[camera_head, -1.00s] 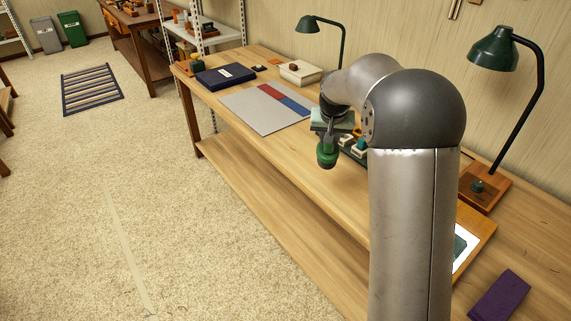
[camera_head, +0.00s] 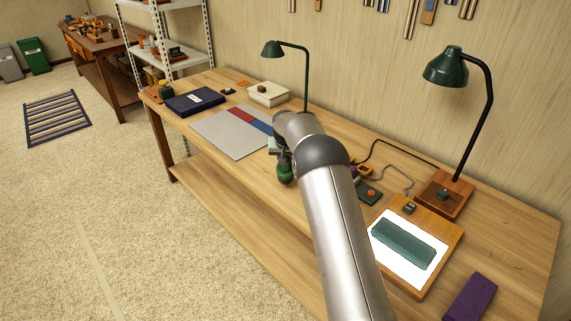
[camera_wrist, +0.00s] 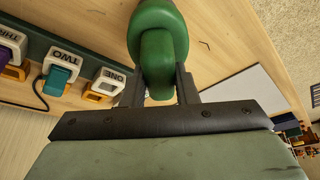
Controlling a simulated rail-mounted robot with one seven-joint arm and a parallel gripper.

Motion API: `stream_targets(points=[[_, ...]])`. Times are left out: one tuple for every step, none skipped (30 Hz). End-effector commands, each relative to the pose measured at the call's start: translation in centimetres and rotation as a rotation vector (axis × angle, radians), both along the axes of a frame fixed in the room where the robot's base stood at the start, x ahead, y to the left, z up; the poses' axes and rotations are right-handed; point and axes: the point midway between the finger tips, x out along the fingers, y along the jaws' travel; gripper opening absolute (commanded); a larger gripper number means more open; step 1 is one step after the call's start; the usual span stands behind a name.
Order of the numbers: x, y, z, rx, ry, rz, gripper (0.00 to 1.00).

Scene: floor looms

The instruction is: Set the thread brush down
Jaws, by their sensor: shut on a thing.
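The thread brush shows as a rounded green body (camera_head: 285,172) hanging below my gripper (camera_head: 281,152), over the front part of the workbench. In the wrist view its green end (camera_wrist: 160,35) sits between the two dark fingers of my gripper (camera_wrist: 160,84), which are shut on it. The brush's bristles cannot be made out. The wooden benchtop (camera_wrist: 215,45) shows beyond the brush. Whether the brush touches the wood cannot be told.
A grey mat (camera_head: 222,134) with red and blue panels lies left of my gripper. A strip with blocks labelled ONE (camera_wrist: 104,88), TWO (camera_wrist: 62,72) and THREE is at the wrist view's left.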

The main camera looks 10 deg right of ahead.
Motion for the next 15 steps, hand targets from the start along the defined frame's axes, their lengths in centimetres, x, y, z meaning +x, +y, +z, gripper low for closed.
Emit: stream_targets(points=[[0.1, 0.0, -0.6, 0.0, 0.003, 0.0, 0.0], [0.1, 0.0, -1.1, 0.0, 0.004, 0.0, 0.0], [0.0, 0.0, -1.8, 0.0, 0.005, 0.001, 0.0], [0.0, 0.0, -2.2, -0.001, 0.004, 0.001, 0.0], [0.1, 0.0, -2.6, -0.001, 0.004, 0.001, 0.0], [0.1, 0.0, -2.9, -0.001, 0.003, 0.001, 0.0], [0.1, 0.0, -3.1, -0.001, 0.002, 0.001, 0.0], [0.1, 0.0, -3.2, -0.001, 0.001, 0.001, 0.0], [0.1, 0.0, -3.2, 0.0, 0.0, 0.0, 0.0], [0.1, 0.0, -3.2, 0.0, 0.0, 0.0, 0.0], [0.1, 0.0, -3.2, 0.0, 0.0, 0.0, 0.0], [0.1, 0.0, -3.2, 0.0, 0.0, 0.0, 0.0], [0.1, 0.0, -3.2, 0.0, 0.0, 0.0, 0.0], [0.1, 0.0, -3.2, 0.0, 0.0, 0.0, 0.0], [0.1, 0.0, -3.3, 0.0, 0.001, 0.0, 0.0]])
